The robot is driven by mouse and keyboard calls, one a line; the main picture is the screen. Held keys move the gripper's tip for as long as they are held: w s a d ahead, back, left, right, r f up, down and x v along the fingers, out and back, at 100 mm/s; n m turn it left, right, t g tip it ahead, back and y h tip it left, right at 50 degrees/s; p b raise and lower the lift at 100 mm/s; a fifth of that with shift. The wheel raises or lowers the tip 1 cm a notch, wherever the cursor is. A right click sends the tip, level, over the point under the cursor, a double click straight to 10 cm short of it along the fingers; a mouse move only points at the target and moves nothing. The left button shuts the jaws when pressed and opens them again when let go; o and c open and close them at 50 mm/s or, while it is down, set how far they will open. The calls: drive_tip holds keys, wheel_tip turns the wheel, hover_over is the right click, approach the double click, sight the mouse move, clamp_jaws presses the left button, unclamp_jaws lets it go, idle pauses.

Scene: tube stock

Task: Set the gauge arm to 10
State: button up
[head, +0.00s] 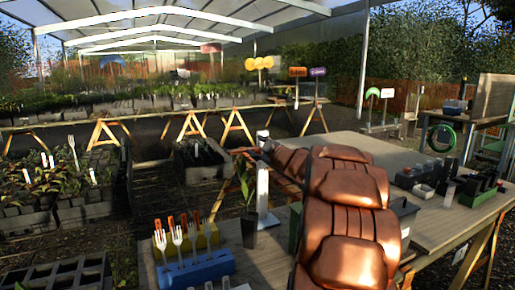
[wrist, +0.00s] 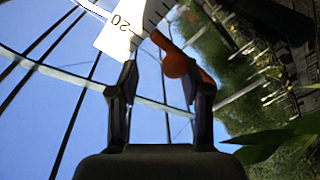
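In the wrist view the white gauge scale (wrist: 116,38) shows at the top, with black tick marks and an upside-down "20". The orange gauge arm (wrist: 175,64) is close ahead, with its rounded end between the fingertips, nearer the right finger. My gripper (wrist: 160,74) has its fingers apart; I cannot tell whether the right finger touches the orange part. A mark at 10 is not readable here. In the head view a white post (head: 263,185) stands at the table's left side, where my arm ends; the gauge face and the gripper's fingers are hard to make out there.
A dark pot with a plant (head: 248,228) stands beside the post. A blue block with forks (head: 197,270) is at the front left. The bare tabletop (head: 395,160) behind my arm is clear.

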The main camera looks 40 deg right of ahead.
drive_tip(key=p+v, duration=0.1)
drive_tip(key=v, duration=0.7)
drive_tip(key=shift+s, duration=0.3)
idle(0.6)
drive_tip(key=shift+w+a, duration=0.15)
drive_tip(key=shift+w, duration=0.05)
idle(0.5)
drive_tip(key=shift+w+f, duration=0.4)
drive_tip(key=shift+f, duration=0.4)
drive_tip(key=shift+d+x, duration=0.2)
drive_tip(key=shift+x, duration=3.75)
drive_tip(key=shift+s, duration=0.1)
clamp_jaws()
